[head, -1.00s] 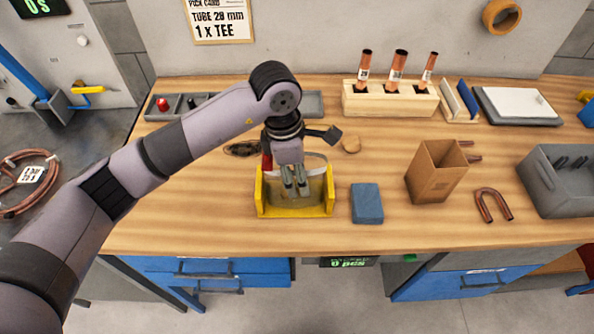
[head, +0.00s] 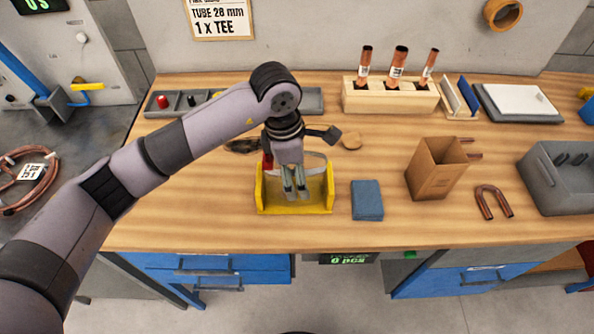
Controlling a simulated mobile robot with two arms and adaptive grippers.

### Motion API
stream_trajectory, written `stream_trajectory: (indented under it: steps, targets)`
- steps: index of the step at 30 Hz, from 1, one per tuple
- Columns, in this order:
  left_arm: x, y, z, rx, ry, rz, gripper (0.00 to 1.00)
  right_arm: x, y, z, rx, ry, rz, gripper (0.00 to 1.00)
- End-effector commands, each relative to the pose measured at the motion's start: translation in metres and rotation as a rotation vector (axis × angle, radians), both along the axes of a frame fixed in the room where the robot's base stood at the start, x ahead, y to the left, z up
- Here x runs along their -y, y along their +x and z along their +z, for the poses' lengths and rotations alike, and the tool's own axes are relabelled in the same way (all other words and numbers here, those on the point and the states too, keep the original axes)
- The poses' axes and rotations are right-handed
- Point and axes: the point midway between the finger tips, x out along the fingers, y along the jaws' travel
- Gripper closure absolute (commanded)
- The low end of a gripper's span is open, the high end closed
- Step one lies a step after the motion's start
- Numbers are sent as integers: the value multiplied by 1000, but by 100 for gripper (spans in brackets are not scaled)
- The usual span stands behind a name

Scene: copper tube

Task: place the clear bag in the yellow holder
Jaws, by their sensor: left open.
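The yellow holder (head: 296,208) stands near the front of the wooden workbench, left of the blue block. The clear bag (head: 316,166) shows as a pale, see-through shape between the holder's side walls, partly hidden behind my left gripper. I cannot tell whether it rests fully on the holder's floor. My left gripper (head: 295,193) points down over the holder, its fingers open in front of the bag. Whether the fingers touch the bag is not clear. My right gripper is not in view.
A blue block (head: 367,200) lies just right of the holder. A cardboard box (head: 436,168), a copper U-bend (head: 494,203) and a grey bin (head: 562,180) stand farther right. A wooden rack (head: 390,98) with copper tubes is at the back. Bare bench lies left of the holder.

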Motion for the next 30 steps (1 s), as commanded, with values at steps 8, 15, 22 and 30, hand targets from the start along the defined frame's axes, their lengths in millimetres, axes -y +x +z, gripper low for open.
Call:
stream_trajectory:
  steps: [8,15,22,30]
  targets:
    - [-3,2,22,6,-1,0,33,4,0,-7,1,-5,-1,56]
    - [-11,1,74,6,-1,0,33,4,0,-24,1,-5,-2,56]
    - [-16,0,110,2,-1,1,33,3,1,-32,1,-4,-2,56]
    - [-18,0,122,-1,0,0,33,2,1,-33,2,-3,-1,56]
